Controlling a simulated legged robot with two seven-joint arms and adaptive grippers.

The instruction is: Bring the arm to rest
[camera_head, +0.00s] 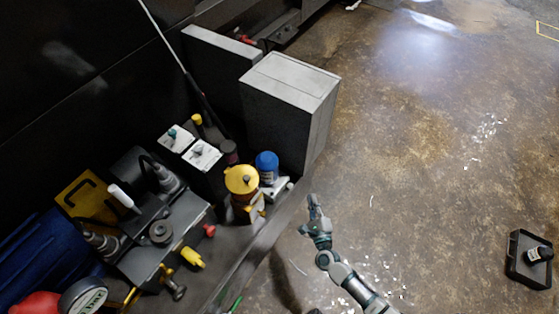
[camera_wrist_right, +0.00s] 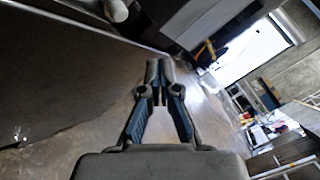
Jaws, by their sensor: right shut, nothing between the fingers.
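My right gripper (camera_head: 313,208) is in the lower middle of the head view, on the arm that comes up from the bottom edge. It is beside the edge of the machine's shelf, over the floor. In the right wrist view the gripper (camera_wrist_right: 160,75) shows with its fingertips together and nothing between them. My left gripper is not in view.
The machine's shelf holds a yellow-topped item (camera_head: 242,180), a blue-capped item (camera_head: 267,162), a grey box (camera_head: 285,100) and a valve block (camera_head: 160,240). A black tray (camera_head: 520,275) lies on the floor at the right. The floor (camera_head: 430,150) is mostly free, with scattered white scraps.

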